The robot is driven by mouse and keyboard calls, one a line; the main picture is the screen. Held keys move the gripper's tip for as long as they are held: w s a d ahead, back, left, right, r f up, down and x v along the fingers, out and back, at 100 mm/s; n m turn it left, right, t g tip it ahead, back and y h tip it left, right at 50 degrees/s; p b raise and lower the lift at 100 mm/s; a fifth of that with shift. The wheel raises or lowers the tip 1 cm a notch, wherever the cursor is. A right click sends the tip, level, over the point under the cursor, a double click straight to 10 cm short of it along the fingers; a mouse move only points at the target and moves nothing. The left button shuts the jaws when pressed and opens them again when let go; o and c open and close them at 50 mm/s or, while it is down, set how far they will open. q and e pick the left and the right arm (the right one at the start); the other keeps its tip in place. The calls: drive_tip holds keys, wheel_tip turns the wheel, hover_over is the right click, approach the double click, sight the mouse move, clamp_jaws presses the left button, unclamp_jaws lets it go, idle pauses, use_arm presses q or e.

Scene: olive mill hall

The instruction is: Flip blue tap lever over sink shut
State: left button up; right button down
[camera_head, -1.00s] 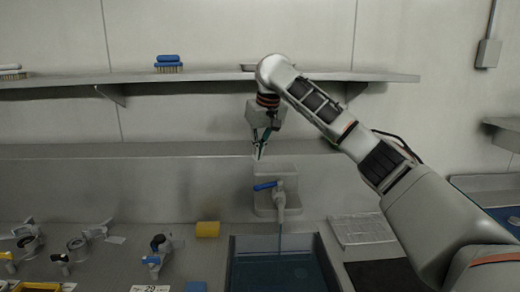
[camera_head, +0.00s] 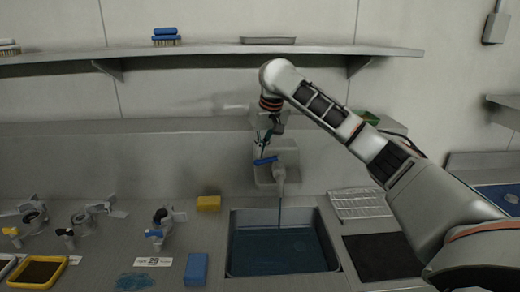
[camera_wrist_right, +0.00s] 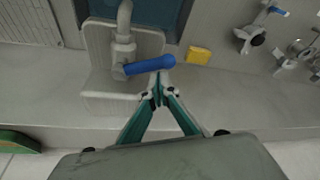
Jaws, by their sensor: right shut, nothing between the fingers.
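The blue tap lever (camera_head: 265,161) sits on the grey tap (camera_head: 279,172) over the sink (camera_head: 232,268). It points to the left in the head view, and a thin stream runs from the tap into bluish water. In the right wrist view the lever (camera_wrist_right: 150,65) lies crosswise from the tap body (camera_wrist_right: 123,46). My right gripper (camera_head: 261,157) is shut and empty. Its fingertips (camera_wrist_right: 158,92) are close to the lever's free end; I cannot tell whether they touch it. My left gripper is not in view.
A yellow sponge (camera_head: 208,203) and a blue block (camera_head: 196,269) lie left of the sink. Several metal valves, one of them a blue-handled valve (camera_head: 158,230), stand further left. A ribbed tray (camera_head: 359,203) and a dark mat (camera_head: 383,257) are on the right. A shelf (camera_head: 200,62) runs above.

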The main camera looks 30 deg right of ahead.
sight(278, 157)
drive_tip(key=shift+s+n, duration=0.25)
drive_tip(key=shift+n, duration=0.35)
drive_tip(key=shift+s+a, duration=0.1)
drive_tip(key=shift+s, duration=0.05)
drive_tip(key=s+n+y, duration=0.1)
drive_tip(key=n, duration=0.1)
drive_tip(key=s+d+n+y, duration=0.1)
drive_tip(key=s+n, duration=0.1)
drive_tip(key=n, duration=0.1)
drive_tip(key=s+n+y, duration=0.1)
drive_tip(key=s+n, duration=0.1)
drive_tip(key=n, duration=0.1)
drive_tip(key=shift+s+d+f+g, duration=0.1)
drive_tip(key=shift+d+g, duration=0.05)
drive_tip(key=shift+g, duration=0.25)
drive_tip(key=shift+s+d, duration=0.4)
idle(0.6)
